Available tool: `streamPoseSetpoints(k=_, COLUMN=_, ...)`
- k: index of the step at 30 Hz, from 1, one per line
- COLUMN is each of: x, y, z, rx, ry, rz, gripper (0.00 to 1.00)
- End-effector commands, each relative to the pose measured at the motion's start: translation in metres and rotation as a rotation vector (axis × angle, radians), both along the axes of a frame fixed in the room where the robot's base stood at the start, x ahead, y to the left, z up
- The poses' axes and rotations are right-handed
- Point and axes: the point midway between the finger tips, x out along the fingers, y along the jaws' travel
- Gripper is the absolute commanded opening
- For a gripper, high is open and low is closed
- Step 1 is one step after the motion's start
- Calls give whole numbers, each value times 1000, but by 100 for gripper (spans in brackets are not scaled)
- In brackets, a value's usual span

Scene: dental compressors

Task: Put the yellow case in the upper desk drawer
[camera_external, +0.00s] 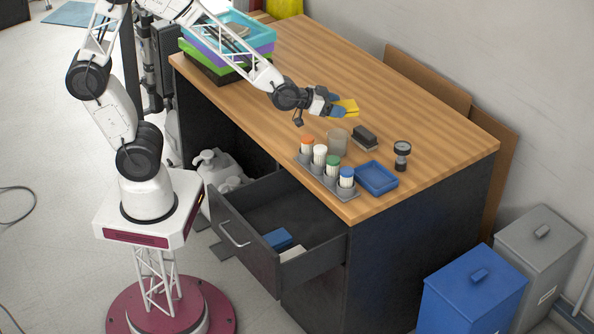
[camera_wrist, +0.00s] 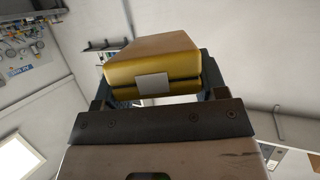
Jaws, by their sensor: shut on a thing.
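The yellow case (camera_external: 348,106) is held in my gripper (camera_external: 334,108), above the wooden desk top. In the wrist view, the yellow case (camera_wrist: 150,65) sits between the fingers of my gripper (camera_wrist: 155,95), with a pale square label and a dark seam facing the camera. The upper desk drawer (camera_external: 275,226) is pulled open at the front of the desk, below and to the left of my gripper. A blue item (camera_external: 279,239) and a whitish item (camera_external: 293,253) lie in its front part, and much of its dark floor is bare.
On the desk (camera_external: 320,60) stand a rack (camera_external: 327,178) with several colour-capped bottles, a clear beaker (camera_external: 337,141), a dark block (camera_external: 364,136), a blue tray (camera_external: 376,178) and a small black upright device (camera_external: 402,155). Stacked coloured trays (camera_external: 228,50) are at the back left.

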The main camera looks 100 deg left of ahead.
Motion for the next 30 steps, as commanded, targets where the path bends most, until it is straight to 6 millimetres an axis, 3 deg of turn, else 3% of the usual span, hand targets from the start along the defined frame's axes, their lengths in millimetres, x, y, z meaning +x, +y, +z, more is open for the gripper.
streamPoseSetpoints(k=14, x=-113, y=9, z=-18, rx=2, ry=3, rz=96, gripper=37)
streamPoseSetpoints(k=30, x=-232, y=7, z=-52, rx=7, ry=10, rz=200, gripper=37)
